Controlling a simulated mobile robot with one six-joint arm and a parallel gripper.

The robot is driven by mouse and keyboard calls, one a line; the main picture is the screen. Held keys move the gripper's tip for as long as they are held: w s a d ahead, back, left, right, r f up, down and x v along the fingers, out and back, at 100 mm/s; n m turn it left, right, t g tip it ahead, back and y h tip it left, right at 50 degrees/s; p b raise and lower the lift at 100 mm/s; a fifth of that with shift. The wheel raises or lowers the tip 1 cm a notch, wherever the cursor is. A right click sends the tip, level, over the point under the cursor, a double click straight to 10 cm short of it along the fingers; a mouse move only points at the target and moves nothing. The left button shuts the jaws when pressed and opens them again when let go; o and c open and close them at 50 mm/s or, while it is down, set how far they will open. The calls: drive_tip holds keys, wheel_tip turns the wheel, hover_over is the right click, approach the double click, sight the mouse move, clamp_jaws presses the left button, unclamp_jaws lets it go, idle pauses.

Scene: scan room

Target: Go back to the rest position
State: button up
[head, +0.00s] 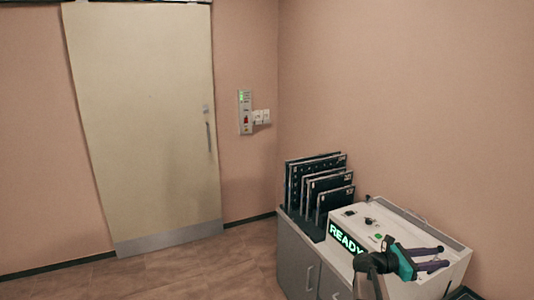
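My gripper (444,257) is at the lower right, with a teal body and two purple fingers pointing right. The fingers are apart with nothing seen between them, so it is open and empty. It shows in front of the white console (404,222), which has a green lit "READY" sign (346,239) on its front. My gripper and wrist hide part of the console; I cannot tell how far above it the gripper is.
Several dark panels (325,186) stand in a rack on the grey cabinet (295,254), left of the console. A cream door (145,120) is shut at the left. A wall control box (245,112) shows a green light. The wooden floor (205,270) before the door is clear.

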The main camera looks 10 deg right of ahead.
drive_tip(key=a+f+n+t+y+b, duration=0.1)
drive_tip(key=a+f+b, duration=0.1)
drive_tip(key=a+f, duration=0.5)
drive_tip(key=a+f+n+t+y+b, duration=0.1)
drive_tip(key=a+f+n+b, duration=0.15)
drive_tip(key=f, duration=0.85)
drive_tip(key=s+a+f+m+g+y+b, duration=0.1)
drive_tip(key=s+a+f+y, duration=0.2)
drive_tip(key=f, duration=0.5)
drive_tip(key=s+a+f+m+b, duration=0.1)
drive_tip(key=s+a+f, duration=0.3)
drive_tip(key=a+f, duration=0.3)
drive_tip(key=s+a+f+m+g+y+b, duration=0.1)
drive_tip(key=s+a+f+y+b, duration=0.15)
drive_tip(key=f, duration=0.65)
drive_tip(key=s+a+f+m+g+y+b, duration=0.1)
drive_tip(key=s+a+f+m+g+y, duration=0.35)
drive_tip(key=s+a+f, duration=0.95)
drive_tip(key=s+a+f+m+y, duration=0.2)
drive_tip(key=s+a+m+y, duration=0.4)
drive_tip(key=a+m, duration=0.5)
drive_tip(key=shift+s+a+m, duration=0.3)
drive_tip(key=shift+s+m, duration=0.5)
drive_tip(key=shift+m, duration=0.2)
